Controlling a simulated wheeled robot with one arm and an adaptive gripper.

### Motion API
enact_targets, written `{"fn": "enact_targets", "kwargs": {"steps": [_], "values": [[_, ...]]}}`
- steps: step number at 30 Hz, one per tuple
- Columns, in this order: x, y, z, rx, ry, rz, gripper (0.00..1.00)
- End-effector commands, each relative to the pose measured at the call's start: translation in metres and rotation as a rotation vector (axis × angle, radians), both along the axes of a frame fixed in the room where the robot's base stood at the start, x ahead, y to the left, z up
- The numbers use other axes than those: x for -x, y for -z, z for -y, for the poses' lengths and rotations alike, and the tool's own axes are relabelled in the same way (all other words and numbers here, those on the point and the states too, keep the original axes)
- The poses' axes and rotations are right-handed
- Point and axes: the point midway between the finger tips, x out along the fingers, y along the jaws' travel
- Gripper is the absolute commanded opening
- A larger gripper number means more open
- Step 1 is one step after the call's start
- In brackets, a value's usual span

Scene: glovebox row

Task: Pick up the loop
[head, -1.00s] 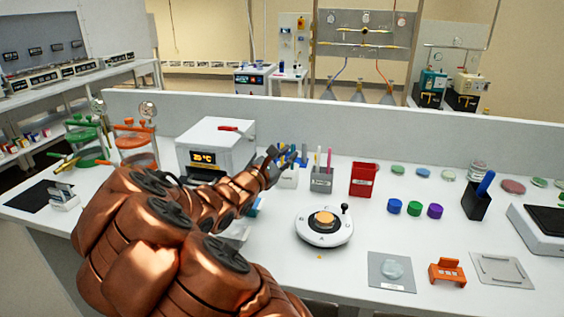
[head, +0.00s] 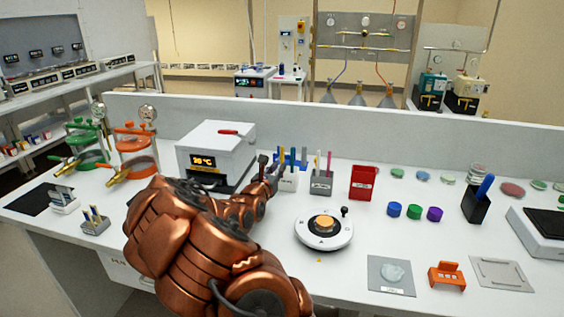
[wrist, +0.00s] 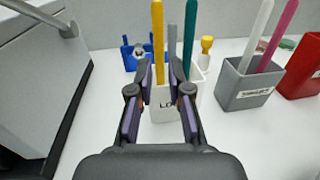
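A white holder (head: 289,182) with lettering that starts "LO" stands on the bench, right of the white heater box. It also shows in the wrist view (wrist: 163,108). Several thin sticks stand in it: a yellow one (wrist: 158,40), a grey one (wrist: 171,42) and a teal one (wrist: 190,38). They look like loop handles; their lower ends are hidden in the holder. My gripper (wrist: 163,78) is open, its fingertips apart in front of the holder and sticks. In the head view my gripper (head: 268,166) is just left of the holder. I cannot tell whether it touches anything.
The heater box (head: 214,152) stands close on the left. A blue rack (wrist: 134,55) is behind the holder. A grey holder (head: 321,183) with sticks and a red box (head: 363,183) stand to the right.

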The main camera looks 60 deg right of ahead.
Motion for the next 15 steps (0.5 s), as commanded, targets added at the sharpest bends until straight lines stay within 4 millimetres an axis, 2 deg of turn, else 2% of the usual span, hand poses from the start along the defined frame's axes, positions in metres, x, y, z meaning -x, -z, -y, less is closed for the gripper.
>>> {"fn": "enact_targets", "kwargs": {"steps": [9, 15], "values": [[-0.008, -0.006, 0.036, 0.000, 0.002, 0.004, 0.18], [-0.010, -0.005, 0.044, 0.003, 0.001, 0.002, 0.18]]}}
